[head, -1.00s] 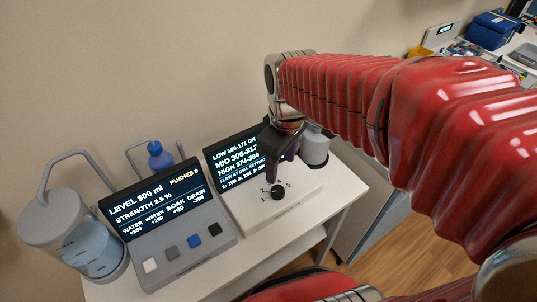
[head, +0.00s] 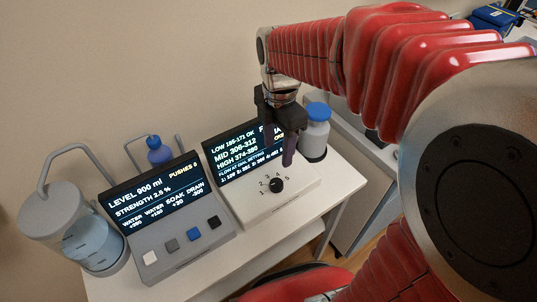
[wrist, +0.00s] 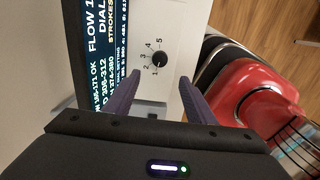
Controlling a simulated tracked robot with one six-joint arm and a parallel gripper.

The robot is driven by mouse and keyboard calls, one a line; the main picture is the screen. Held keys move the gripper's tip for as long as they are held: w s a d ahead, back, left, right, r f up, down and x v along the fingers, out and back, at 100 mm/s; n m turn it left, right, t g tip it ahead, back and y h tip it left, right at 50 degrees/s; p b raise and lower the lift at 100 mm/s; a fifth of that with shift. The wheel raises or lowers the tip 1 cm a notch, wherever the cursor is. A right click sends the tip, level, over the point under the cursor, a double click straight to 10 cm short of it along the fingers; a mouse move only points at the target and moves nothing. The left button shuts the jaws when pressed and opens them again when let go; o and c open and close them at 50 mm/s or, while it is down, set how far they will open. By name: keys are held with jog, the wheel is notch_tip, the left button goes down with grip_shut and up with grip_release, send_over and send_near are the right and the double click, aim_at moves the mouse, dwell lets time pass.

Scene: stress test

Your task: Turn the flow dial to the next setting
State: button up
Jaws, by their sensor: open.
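The flow dial is a round black knob (head: 277,185) on the white front of a box, with printed numbers 1 to 5 around it. It also shows in the wrist view (wrist: 160,59); I cannot tell for sure which number its pointer marks. My gripper (head: 279,154) is above and behind the dial, in front of the box's screen (head: 232,155), apart from the dial. In the wrist view its two purple fingers (wrist: 160,86) are spread and empty, with the dial beyond their tips. The gripper hides part of the screen's text.
A grey panel with a screen (head: 152,198) and several coloured buttons stands to the left, beside a clear jug (head: 88,242) of liquid. A blue-capped bottle (head: 316,130) stands close to the right of my gripper. The white table (head: 305,220) has bare room at the front.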

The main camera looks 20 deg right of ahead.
aim_at(276, 183)
jog(key=shift+f, duration=0.15)
notch_tip(276, 183, down, 14)
jog(key=shift+r, duration=0.2)
dwell(0.7)
jog(key=c, duration=1)
jog(key=shift+c, duration=0.2)
